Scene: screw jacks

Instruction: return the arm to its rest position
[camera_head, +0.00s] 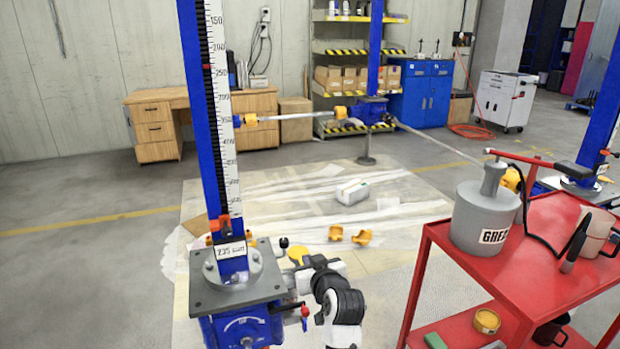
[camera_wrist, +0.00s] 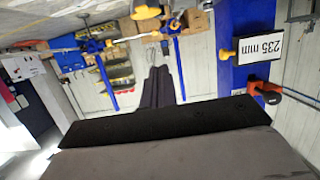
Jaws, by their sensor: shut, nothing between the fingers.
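My gripper (camera_wrist: 158,72) shows in the wrist view as two dark fingers side by side, shut and empty. In the head view my white and black arm (camera_head: 338,300) is folded low at the bottom middle, just right of the near blue screw jack (camera_head: 240,320). I cannot make out the fingertips there.
A red cart (camera_head: 555,265) with a grey grease can (camera_head: 484,218) stands close on the right. A wooden desk (camera_head: 155,125), shelves and a blue cabinet (camera_head: 425,92) stand behind.

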